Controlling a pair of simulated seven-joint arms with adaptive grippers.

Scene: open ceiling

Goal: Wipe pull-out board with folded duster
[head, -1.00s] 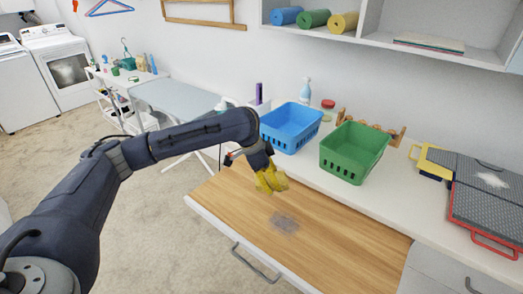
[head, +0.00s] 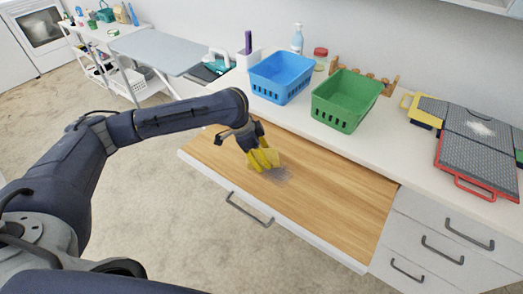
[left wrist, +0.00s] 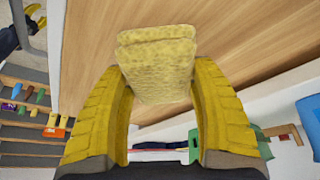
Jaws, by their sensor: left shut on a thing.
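The folded duster (head: 267,156) is a pale yellow, thick folded cloth. My left gripper (head: 259,160) is shut on it and holds it over the wooden pull-out board (head: 335,200). In the left wrist view the duster (left wrist: 156,62) sits between the two yellow fingers and sticks out past their tips. A grey dusty smudge (head: 281,176) lies on the board just right of and below the duster. Whether the duster touches the board is unclear. At the top left of the left wrist view, part of my right gripper (left wrist: 30,20) shows; its opening cannot be made out.
A blue basket (head: 280,78) and a green basket (head: 346,100) stand on the white counter behind the board. Grey mats with a red handle (head: 478,184) lie at the right. Drawers with handles (head: 442,250) are below. The board's right half is clear.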

